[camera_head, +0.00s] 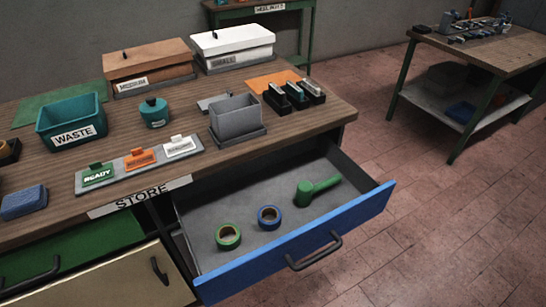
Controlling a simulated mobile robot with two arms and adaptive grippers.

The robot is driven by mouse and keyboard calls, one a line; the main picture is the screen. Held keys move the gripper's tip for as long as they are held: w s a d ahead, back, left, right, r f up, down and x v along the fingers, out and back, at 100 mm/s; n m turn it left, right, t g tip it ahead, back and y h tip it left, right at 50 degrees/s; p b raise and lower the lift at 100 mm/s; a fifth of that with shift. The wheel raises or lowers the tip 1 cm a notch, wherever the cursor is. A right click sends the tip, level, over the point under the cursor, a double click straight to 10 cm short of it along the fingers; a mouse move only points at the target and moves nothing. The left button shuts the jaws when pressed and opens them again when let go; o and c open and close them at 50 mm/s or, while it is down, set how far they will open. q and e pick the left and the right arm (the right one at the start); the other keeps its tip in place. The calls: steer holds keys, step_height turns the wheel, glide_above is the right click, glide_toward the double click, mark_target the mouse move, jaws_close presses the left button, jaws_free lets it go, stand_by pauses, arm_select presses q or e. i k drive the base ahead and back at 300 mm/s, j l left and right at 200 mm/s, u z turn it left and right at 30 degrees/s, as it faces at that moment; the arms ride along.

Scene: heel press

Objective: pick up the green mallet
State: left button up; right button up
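The green mallet (315,190) lies in the open blue-fronted drawer (300,248), toward its right side. Its thicker head is at the left and its handle points to the upper right. A green tape roll (219,238) and a blue tape roll (260,218) lie in the same drawer, to the left of the mallet and apart from it. Neither of my grippers is in view.
The wooden bench (188,165) above the drawer carries a teal WASTE bin (52,119), a grey box (235,122), label cards, staplers and two lidded boxes. Another table (490,58) stands at the right. The tiled floor (440,215) right of the drawer is clear.

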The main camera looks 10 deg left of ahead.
mark_target(305, 190)
steer(key=l+u, duration=0.4)
steer(key=l, duration=0.15)
steer(key=l+u, duration=0.35)
steer(key=l, duration=0.2)
steer(key=k+l+u, duration=0.15)
steer(key=l+u, duration=0.25)
steer(key=l, duration=0.1)
